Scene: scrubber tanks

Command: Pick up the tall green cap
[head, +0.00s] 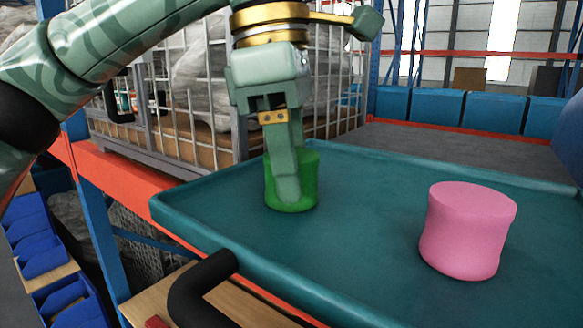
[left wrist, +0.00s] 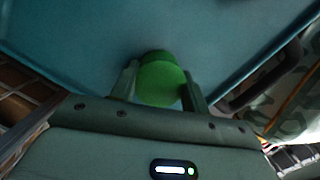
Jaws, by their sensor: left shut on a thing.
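The tall green cap (head: 308,178) stands upright on the teal tray (head: 380,262), toward its back left. My left gripper (head: 287,190) reaches down from above and is shut on the green cap. In the head view the near finger covers part of the cap's front. In the left wrist view the green cap (left wrist: 160,78) sits between the two fingers of the left gripper (left wrist: 160,88). I cannot tell any gap between the cap and the tray. My right gripper is not in view.
A pink cap-like piece (head: 466,230) stands on the tray to the right, apart from the gripper. A wire cage (head: 180,120) with wrapped goods stands behind the tray's left end. A black handle (head: 205,285) juts from the tray's front. The tray between green and pink pieces is clear.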

